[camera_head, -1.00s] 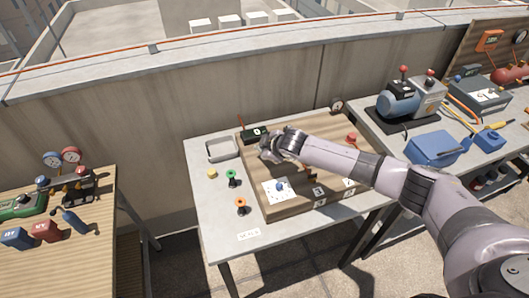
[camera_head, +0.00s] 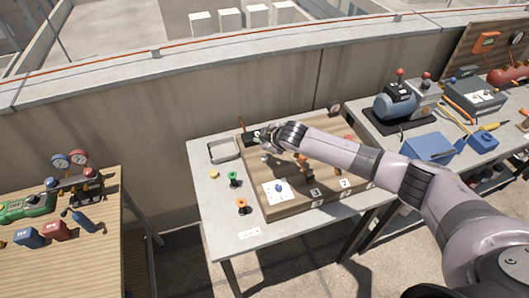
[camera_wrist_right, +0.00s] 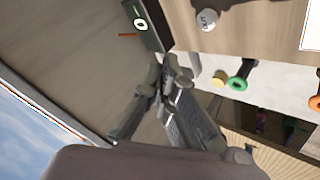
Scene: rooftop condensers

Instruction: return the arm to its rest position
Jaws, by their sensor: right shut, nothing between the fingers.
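My right arm reaches in from the right in the head view, across the wooden board (camera_head: 325,185) on the grey table. My right gripper (camera_head: 266,146) is over the board's far left part, close to a small dark box (camera_head: 251,137). The gripper is shut and empty. The wrist view shows its dark fingers (camera_wrist_right: 176,78) together, with the dark box (camera_wrist_right: 148,24) beyond them and a pale round knob (camera_wrist_right: 207,20) on the board. I cannot tell whether the fingers touch anything. The forearm hides part of the board. My left gripper is not in view.
A grey tray (camera_head: 224,150), a yellow cap (camera_head: 214,174), a green ring (camera_head: 233,178) and an orange ring (camera_head: 242,204) are left of the board. A pump (camera_head: 397,103) and blue box (camera_head: 428,147) stand right. A wooden table (camera_head: 60,255) is left.

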